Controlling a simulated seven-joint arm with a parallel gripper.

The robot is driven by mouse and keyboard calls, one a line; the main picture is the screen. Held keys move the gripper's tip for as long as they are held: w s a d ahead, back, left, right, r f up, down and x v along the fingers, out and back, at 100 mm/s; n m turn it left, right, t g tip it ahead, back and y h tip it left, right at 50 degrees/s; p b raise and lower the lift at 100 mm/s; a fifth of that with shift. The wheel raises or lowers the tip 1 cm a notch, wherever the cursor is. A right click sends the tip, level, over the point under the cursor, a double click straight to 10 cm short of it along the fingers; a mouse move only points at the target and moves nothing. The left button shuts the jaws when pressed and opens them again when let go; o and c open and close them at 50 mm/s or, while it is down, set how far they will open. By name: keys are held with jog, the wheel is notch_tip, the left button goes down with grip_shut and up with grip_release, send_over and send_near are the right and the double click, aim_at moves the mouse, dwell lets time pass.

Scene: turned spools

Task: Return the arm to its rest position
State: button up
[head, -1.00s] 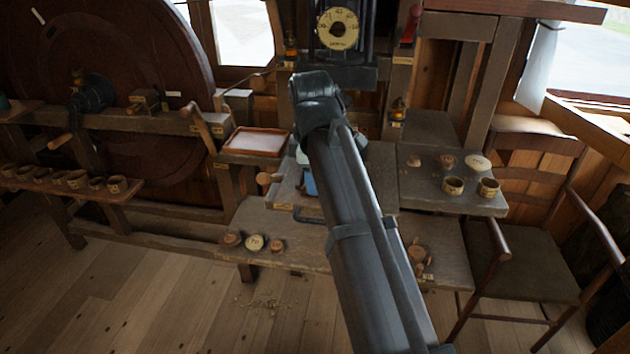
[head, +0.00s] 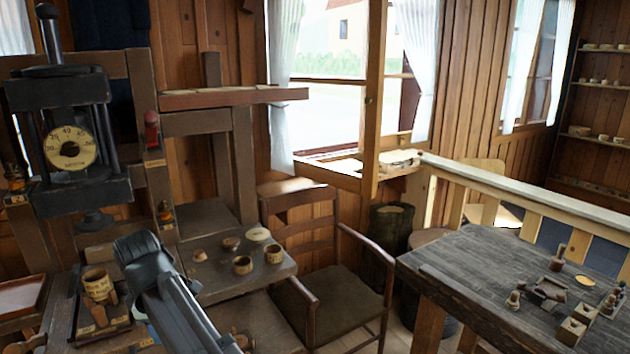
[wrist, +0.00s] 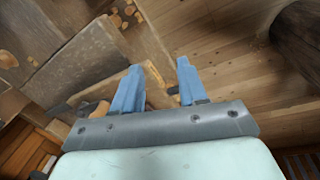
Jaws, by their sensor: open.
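My gripper (wrist: 158,88) shows in the wrist view with two blue fingers apart and nothing between them. It hangs over the edge of the wooden bench, with floorboards below and to the right. In the head view my dark grey arm crosses the lower left, in front of the workbench (head: 235,262). The gripper itself is hidden there.
A press with a round dial (head: 70,147) stands at the left. A labelled cup (head: 97,284) sits in a tray near my arm. Small turned pieces, including a cup (head: 243,265), lie on the bench. A chair (head: 340,290) and a dark table (head: 500,285) stand to the right.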

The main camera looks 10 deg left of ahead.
jog(key=w+d+f+m, duration=0.5)
jog(key=w+d+f, duration=0.45)
jog(key=d, duration=0.35)
jog(key=w+d+f+m, duration=0.5)
jog(key=w+d+f, duration=0.3)
jog(key=d+f, duration=0.45)
jog(key=s+d+f+m, duration=0.1)
jog(key=d+f+m, duration=0.25)
jog(key=d, duration=0.65)
jog(key=d+f+m+g+h, duration=0.1)
jog(key=d+f+m, duration=0.3)
jog(key=d, duration=0.5)
jog(key=s+d+f+m, duration=0.1)
jog(key=d+f+m, duration=0.3)
jog(key=d, duration=0.6)
jog(key=s+d+f+m, duration=0.2)
jog(key=s+d+f, duration=0.25)
jog(key=d, duration=0.25)
jog(key=s+f+g, duration=0.3)
jog(key=s+f, duration=0.7)
jog(key=s, duration=0.4)
jog(key=s+f+g, duration=0.4)
jog(key=s+f, duration=0.7)
jog(key=s, duration=0.3)
jog(key=shift+s, duration=0.3)
